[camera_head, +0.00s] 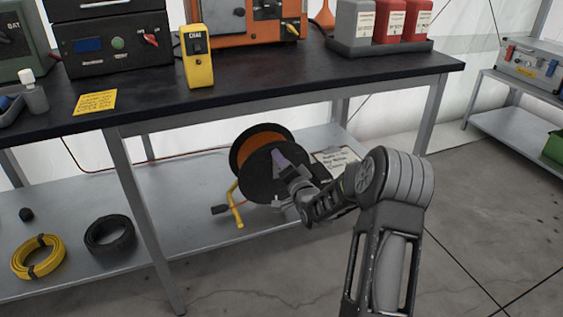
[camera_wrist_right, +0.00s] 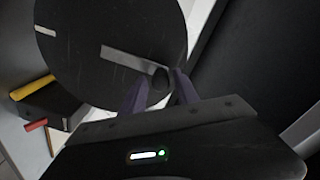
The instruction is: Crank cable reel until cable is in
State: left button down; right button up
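The cable reel (camera_head: 262,160) stands on the lower shelf under the bench, with orange cable wound between black flanges on a yellow frame. My right gripper (camera_head: 284,172) is at the reel's near face. In the right wrist view, the reel's black flange (camera_wrist_right: 85,75) fills the upper left, with a grey crank arm (camera_wrist_right: 128,59) across it. The dark crank knob (camera_wrist_right: 160,77) lies between the tips of my right gripper (camera_wrist_right: 160,84). The fingers stand apart around it, and no firm contact shows. My left gripper is not in view.
An orange cable (camera_head: 150,158) runs along behind the shelf from the reel. A yellow coil (camera_head: 38,257) and a black coil (camera_head: 110,236) lie on the lower shelf (camera_head: 185,235) at left. A bench leg (camera_head: 150,222) stands left of the reel. A paper note lies behind my right gripper.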

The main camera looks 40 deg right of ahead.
jog(key=shift+o, duration=0.5)
jog(key=shift+a, duration=0.1)
pick_arm(q)
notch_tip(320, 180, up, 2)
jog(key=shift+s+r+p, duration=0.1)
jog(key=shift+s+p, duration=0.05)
jog(key=shift+p, duration=0.85)
pick_arm(e)
jog(key=v, duration=0.7)
jog(key=shift+s, duration=0.4)
